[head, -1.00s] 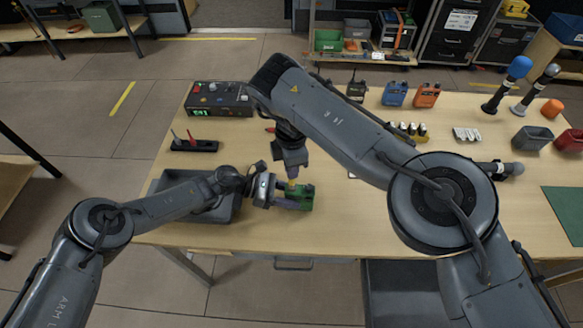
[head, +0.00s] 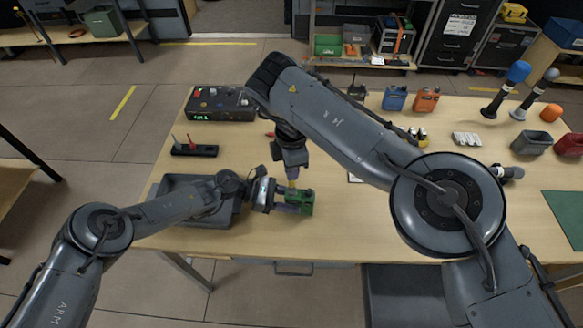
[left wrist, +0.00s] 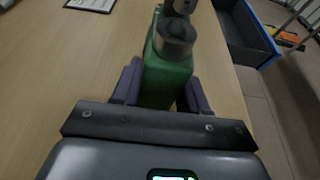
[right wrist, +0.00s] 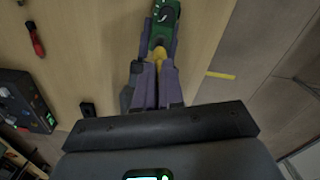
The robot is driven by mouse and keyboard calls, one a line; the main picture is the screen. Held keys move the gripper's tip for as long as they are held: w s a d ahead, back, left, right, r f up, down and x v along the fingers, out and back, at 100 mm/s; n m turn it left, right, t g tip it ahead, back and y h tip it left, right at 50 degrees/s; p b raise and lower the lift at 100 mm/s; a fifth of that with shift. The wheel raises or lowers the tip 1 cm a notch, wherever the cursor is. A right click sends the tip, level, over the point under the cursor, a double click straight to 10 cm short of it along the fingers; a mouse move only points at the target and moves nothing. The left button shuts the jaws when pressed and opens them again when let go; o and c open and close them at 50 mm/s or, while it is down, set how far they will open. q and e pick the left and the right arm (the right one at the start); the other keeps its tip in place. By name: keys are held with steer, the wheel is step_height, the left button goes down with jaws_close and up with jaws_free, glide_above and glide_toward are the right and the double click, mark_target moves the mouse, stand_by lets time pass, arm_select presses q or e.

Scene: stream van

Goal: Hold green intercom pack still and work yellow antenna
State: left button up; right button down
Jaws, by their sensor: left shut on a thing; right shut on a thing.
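The green intercom pack (head: 307,204) is over the front of the table, left of centre. My left gripper (head: 288,206) is shut on the pack from the left; the left wrist view shows the pack (left wrist: 166,80) between its two fingers. My right gripper (head: 292,178) comes down from behind and is shut on the yellow antenna (head: 292,184). In the right wrist view the yellow antenna (right wrist: 158,54) shows at the fingertips, beside the green pack (right wrist: 164,22). The fingers hide part of the antenna. A grey round part (left wrist: 175,38) covers some of the pack in the left wrist view.
A grey tray (head: 165,187) stands under my left arm. A black control box (head: 222,106) and a black stand with red-tipped sticks (head: 193,150) are behind it. Blue (head: 395,98) and orange packs (head: 425,99) stand at the back.

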steer(key=shift+r, duration=1.5)
arm_select(q)
steer(key=o, duration=1.2)
